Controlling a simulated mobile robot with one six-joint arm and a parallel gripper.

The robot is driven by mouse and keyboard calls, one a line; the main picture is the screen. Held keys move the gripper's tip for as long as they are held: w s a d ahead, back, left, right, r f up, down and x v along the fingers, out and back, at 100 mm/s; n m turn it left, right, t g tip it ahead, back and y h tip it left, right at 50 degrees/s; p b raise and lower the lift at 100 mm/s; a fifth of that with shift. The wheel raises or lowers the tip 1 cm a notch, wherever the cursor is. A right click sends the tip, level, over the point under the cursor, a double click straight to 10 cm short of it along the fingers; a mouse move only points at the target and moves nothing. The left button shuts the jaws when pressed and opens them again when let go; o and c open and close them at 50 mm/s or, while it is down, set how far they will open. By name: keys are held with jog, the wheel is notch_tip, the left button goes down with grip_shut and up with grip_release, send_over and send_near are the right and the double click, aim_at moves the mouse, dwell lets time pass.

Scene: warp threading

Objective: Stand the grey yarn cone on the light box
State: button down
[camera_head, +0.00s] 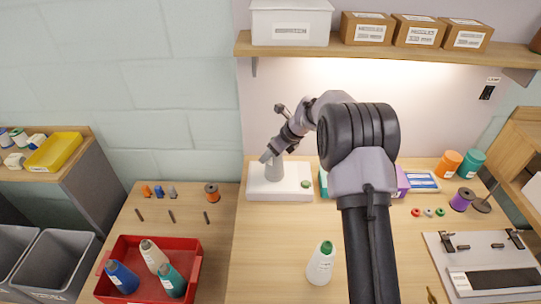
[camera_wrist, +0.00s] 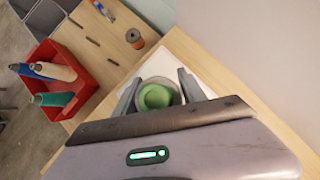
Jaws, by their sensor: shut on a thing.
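The grey yarn cone (camera_head: 275,173) is upright at the light box, between the fingers of my gripper (camera_head: 270,157). In the wrist view I look down on the green tip of the cone (camera_wrist: 155,97), with a finger of my gripper (camera_wrist: 157,90) on each side. My gripper is shut on the cone. The white light box (camera_head: 255,190) lies on the wooden table at the back left; its pale top also shows in the wrist view (camera_wrist: 164,62). The cone's base appears at the box top, but I cannot tell whether it touches.
A small green item (camera_head: 305,184) is at the light box's right side. A white cone with a green top (camera_head: 320,265) stands in front on the table. A red crate (camera_head: 193,245) with several cones is at left. A shelf (camera_head: 400,50) runs above.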

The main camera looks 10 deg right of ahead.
jog(key=c, duration=0.6)
grip_release()
jog(key=shift+c, duration=0.2)
jog(key=p+v, duration=0.4)
jog(key=v, duration=0.8)
jog(key=s+a+r+n, duration=0.4)
jog(key=s+r+n, duration=0.3)
jog(key=s+r, duration=0.35)
jog(key=s+a+r+n+h, duration=0.1)
jog(key=s+a+r+n, duration=0.2)
jog(key=s, duration=0.5)
jog(key=s+r+n+h, duration=0.1)
jog(key=s+r+n, duration=0.2)
jog(key=s+n, duration=0.35)
jog(key=s+f+n, duration=0.2)
jog(key=s+n, duration=0.1)
jog(key=s, duration=0.4)
jog(key=s+f+n+t, duration=0.1)
jog(key=s+n, duration=0.2)
jog(key=s, duration=0.3)
jog(key=shift+s+f+h, duration=0.3)
jog(key=shift+s+f, duration=0.05)
jog(key=shift+s, duration=0.05)
